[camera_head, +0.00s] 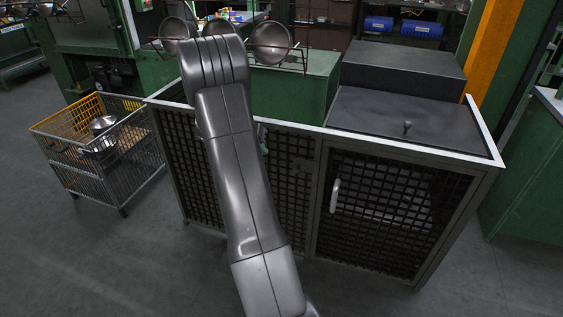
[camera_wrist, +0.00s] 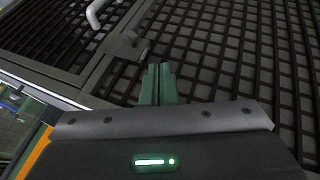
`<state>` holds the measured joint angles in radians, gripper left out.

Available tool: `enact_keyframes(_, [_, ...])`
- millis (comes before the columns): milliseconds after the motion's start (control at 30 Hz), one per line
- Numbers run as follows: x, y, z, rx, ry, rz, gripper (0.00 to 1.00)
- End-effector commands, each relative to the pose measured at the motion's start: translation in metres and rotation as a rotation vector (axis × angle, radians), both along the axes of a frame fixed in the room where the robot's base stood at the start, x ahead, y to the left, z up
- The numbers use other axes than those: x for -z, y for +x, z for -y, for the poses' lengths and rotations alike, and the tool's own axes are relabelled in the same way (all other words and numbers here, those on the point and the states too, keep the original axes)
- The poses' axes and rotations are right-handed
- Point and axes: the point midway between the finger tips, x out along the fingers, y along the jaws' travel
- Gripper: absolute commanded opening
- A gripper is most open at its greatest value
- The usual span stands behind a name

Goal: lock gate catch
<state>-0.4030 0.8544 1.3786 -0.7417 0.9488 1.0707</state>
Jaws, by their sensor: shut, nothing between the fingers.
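The mesh gate (camera_head: 385,215) is the right panel of the metal enclosure and looks closed against its frame. A white curved handle (camera_head: 335,195) is on its left side; it also shows in the wrist view (camera_wrist: 95,14). A small dark catch-like part (camera_wrist: 128,42) sits on the frame bars in the wrist view; its exact position is too dark to tell. My gripper (camera_wrist: 158,72) has its green fingers shut and empty, in front of the mesh beside that part, apparently apart from it. In the head view my arm hides most of the gripper.
A wire cart (camera_head: 100,150) with metal pots stands left of the enclosure. A dark top plate (camera_head: 400,120) with a small knob covers the enclosure's right part. The floor in front is clear.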

Motion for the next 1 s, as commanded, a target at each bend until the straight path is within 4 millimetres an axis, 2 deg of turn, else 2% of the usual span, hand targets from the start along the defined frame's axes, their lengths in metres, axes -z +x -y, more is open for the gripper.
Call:
enact_keyframes(167, [0.017, 0.005, 0.010, 0.002, -0.002, -0.003, 0.00])
enact_keyframes(567, [0.086, 0.030, 0.049, 0.002, -0.001, -0.004, 0.00])
enact_keyframes(633, [0.084, 0.027, 0.062, 0.003, 0.001, -0.002, 0.00])
enact_keyframes(800, [0.088, 0.025, 0.080, 0.002, 0.000, -0.001, 0.00])
enact_keyframes(1000, [0.090, 0.024, 0.086, -0.001, 0.000, 0.000, 0.00])
